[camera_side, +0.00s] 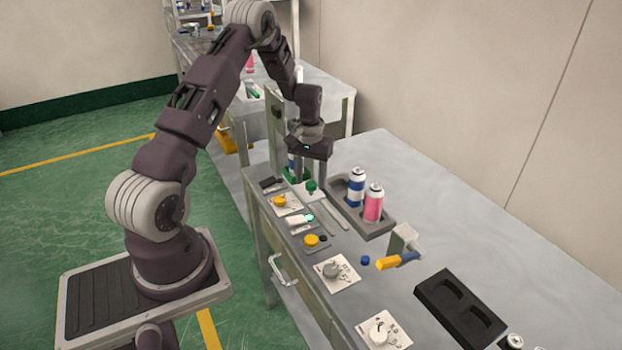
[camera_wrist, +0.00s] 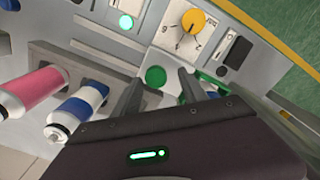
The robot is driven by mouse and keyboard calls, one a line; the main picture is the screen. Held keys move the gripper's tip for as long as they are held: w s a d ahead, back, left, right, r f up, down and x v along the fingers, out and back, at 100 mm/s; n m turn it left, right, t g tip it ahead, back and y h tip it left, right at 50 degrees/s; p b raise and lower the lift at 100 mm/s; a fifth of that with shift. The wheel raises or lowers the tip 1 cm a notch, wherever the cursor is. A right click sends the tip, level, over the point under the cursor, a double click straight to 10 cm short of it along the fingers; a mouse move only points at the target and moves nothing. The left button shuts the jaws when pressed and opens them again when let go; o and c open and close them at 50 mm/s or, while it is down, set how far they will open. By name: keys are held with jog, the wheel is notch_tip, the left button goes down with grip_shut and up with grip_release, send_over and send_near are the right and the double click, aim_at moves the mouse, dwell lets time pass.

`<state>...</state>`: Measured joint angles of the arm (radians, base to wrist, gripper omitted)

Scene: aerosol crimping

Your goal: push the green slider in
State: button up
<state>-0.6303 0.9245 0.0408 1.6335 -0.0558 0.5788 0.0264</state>
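A round green knob (camera_side: 311,186) stands on a pale plate near the bench's left edge, below my gripper (camera_side: 308,172). In the wrist view the green knob (camera_wrist: 155,75) shows between the two finger lines of my gripper (camera_wrist: 160,84). The fingers are apart with nothing gripped, and contact with the knob cannot be told. A green part (camera_side: 290,172) lies just behind the fingers at the foot of a blue and white can, and a bit of green (camera_wrist: 207,78) shows beside the right finger. I cannot tell which green part is the slider.
A blue and white can (camera_side: 355,188) and a pink can (camera_side: 373,203) stand in a grey tray (camera_side: 375,232), right of my gripper. A yellow-handled tool (camera_side: 390,262) and a black tray (camera_side: 460,310) lie nearer the camera.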

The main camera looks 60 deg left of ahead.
jog(key=shift+d, duration=0.1)
jog(key=d, duration=1.3)
jog(key=s+d+r+m, duration=0.1)
jog(key=s+d+r, duration=0.1)
jog(key=r, duration=0.5)
jog(key=s+d+r+m+t, duration=0.1)
jog(key=s+d+r, duration=0.1)
jog(key=r, duration=0.6)
jog(key=s+d+r+m+t, duration=0.1)
jog(key=s+d+r, duration=0.2)
jog(key=r, duration=0.4)
jog(key=shift+d+r, duration=0.4)
jog(key=shift+d, duration=0.2)
